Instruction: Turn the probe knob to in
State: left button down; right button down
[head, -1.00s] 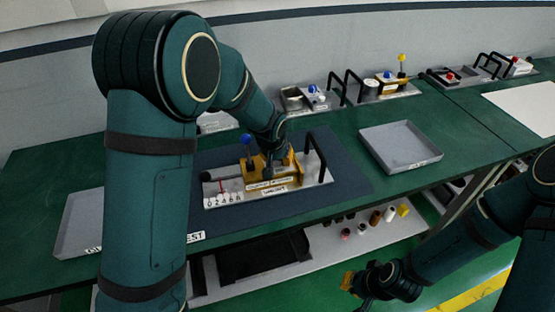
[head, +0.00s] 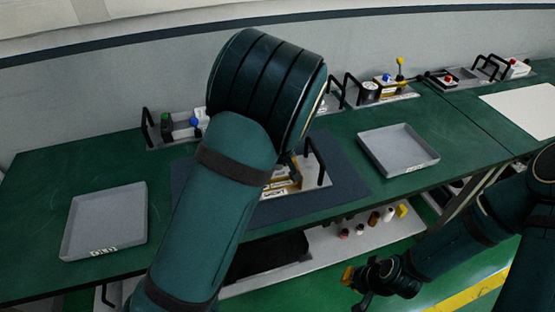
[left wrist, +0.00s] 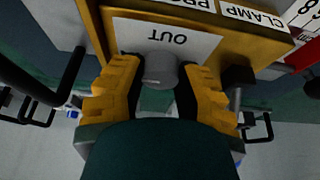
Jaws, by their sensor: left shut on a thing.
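The probe knob (left wrist: 160,67) is a grey round knob on the yellow fixture, beside a white "OUT" label (left wrist: 187,41) that reads upside down in the left wrist view. My left gripper (left wrist: 162,74) has its yellow fingers on either side of the knob, shut on it. The fixture (head: 281,188) sits on the dark mat in the head view, mostly hidden behind my left arm, as is the left gripper there. "CLAMP" (left wrist: 255,15) and a partly cut-off label show on its top edge. My right gripper (head: 360,284) hangs low at the right, its opening unclear.
A grey tray (head: 105,222) lies left of the mat (head: 345,188) and another tray (head: 398,150) lies right of it. Black handles (head: 314,158) rise from the fixture plate. Other fixtures line the back of the green bench. Small parts stand on the shelf below.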

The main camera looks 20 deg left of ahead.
pick_arm(q)
jog(key=shift+s+f, duration=0.1)
dwell(0.3)
jog(key=c, duration=0.6)
grip_release()
jog(key=v, duration=1.2)
